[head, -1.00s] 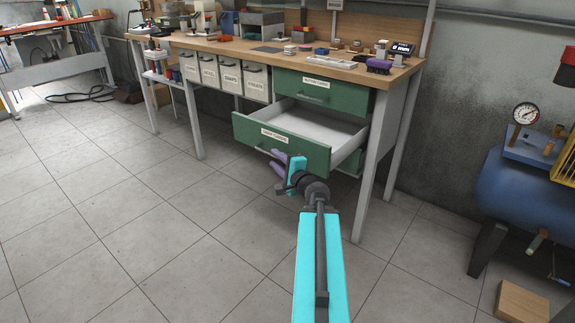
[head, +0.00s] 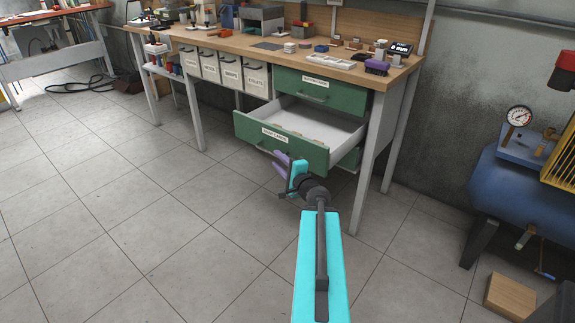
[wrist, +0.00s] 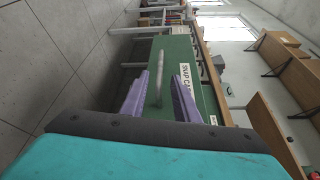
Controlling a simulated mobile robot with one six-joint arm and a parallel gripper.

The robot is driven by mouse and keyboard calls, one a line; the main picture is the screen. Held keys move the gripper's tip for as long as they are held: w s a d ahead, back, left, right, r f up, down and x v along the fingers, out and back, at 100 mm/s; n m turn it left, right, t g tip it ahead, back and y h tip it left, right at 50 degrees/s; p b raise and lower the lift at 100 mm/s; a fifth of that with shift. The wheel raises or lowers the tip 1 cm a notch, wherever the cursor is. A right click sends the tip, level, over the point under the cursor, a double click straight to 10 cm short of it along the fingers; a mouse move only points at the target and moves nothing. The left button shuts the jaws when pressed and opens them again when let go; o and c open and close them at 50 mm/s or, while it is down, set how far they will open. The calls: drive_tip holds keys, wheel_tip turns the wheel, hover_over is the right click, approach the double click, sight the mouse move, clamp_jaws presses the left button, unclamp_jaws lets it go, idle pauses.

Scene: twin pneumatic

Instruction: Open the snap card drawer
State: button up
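The snap card drawer (head: 280,137) is green with a white label and stands pulled well out from the bench, showing its pale inside. Its front also shows in the wrist view (wrist: 178,50), with a "SNAP CA..." label. A grey bar handle (wrist: 159,78) is on that front. My gripper (head: 279,165) is low in front of the drawer. In the wrist view its purple fingers (wrist: 161,92) are spread apart, with the handle appearing between them and gaps at both sides. I cannot tell whether the handle lies within their reach.
A closed green drawer (head: 322,91) is above the open one. Labelled bins (head: 230,73) hang to its left under the wooden bench top (head: 232,42). A grey bench leg (head: 372,165) stands just right. A blue compressor (head: 510,195) is at far right. The tiled floor at left is clear.

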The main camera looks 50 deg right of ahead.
drive_tip(key=shift+p+v, duration=1.6)
drive_tip(key=shift+p, duration=3.3)
drive_tip(key=shift+p+v, duration=1.3)
drive_tip(key=shift+v, duration=0.05)
